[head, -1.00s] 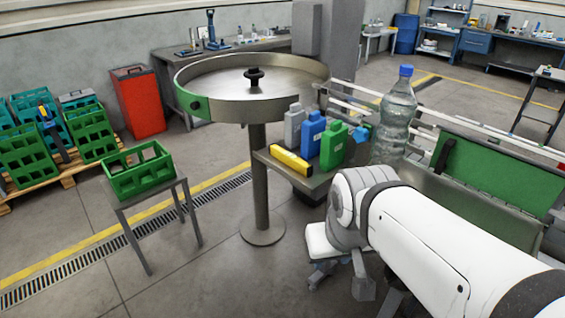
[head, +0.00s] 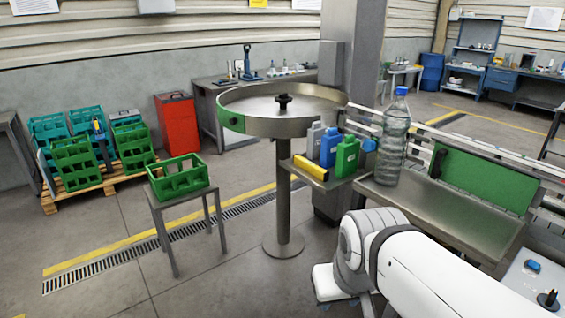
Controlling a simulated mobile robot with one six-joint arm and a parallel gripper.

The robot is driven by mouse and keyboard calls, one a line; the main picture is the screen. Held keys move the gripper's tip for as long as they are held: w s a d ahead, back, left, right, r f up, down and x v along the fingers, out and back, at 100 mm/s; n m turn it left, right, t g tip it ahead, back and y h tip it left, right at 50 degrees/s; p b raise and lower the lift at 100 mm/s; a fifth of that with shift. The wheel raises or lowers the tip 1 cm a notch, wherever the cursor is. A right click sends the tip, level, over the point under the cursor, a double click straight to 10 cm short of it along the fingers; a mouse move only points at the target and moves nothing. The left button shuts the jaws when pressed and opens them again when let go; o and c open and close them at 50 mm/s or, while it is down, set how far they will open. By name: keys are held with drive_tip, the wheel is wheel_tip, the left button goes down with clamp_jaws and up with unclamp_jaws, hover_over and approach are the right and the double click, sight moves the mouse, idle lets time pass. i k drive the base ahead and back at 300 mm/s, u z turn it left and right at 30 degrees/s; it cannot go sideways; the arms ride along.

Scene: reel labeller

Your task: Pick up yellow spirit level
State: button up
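The yellow spirit level (head: 311,168) lies along the front edge of a small metal shelf (head: 338,182) beside the round table. Blue and green bottles stand just behind it. My white arm reaches in from the lower right, below and to the right of the shelf. My gripper is not clearly in view; the arm's far end bends down and hides it. Nothing touches the spirit level.
A grey bottle (head: 314,139), a blue bottle (head: 329,147) and a green bottle (head: 347,157) crowd the shelf. A large clear bottle (head: 393,140) stands to the right. The round table (head: 270,124) is behind left. A green crate (head: 180,180) sits on a stool. Open floor lies at front left.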

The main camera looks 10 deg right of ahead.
sight(311, 168)
drive_tip(key=u, duration=0.3)
drive_tip(key=i, duration=2.05)
drive_tip(key=z, duration=0.55)
drive_tip(key=k, duration=0.75)
drive_tip(key=z, duration=0.2)
drive_tip(key=i, duration=0.75)
drive_tip(key=u, duration=0.15)
